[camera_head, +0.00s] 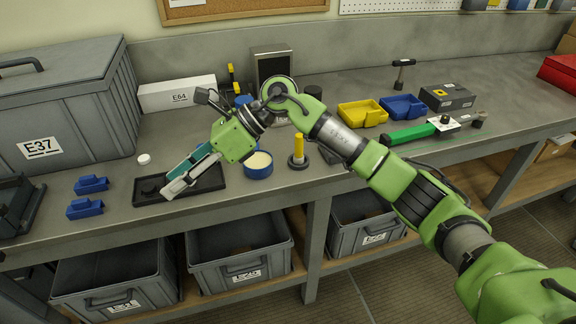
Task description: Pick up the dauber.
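An upright yellow handle on a round grey base (299,147) stands on the bench right of a blue tin; it looks like the dauber, but I cannot be sure. The blue tin (258,171) is open and holds something cream. My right gripper (173,185) is left of both, over a black tray (150,196), apart from the yellow handle. Its pale fingers point down and left, seen from the side. A teal piece (188,161) shows beside them; whether they hold it is unclear. My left gripper is not in view.
My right arm crosses the bench from the right. Two blue blocks (85,209) and a white cap (143,159) lie left of the tray. Yellow (361,113) and blue (403,107) bins, a hammer (401,75) and a green-handled tool (409,133) are right. Grey box E37 (55,115) fills the left.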

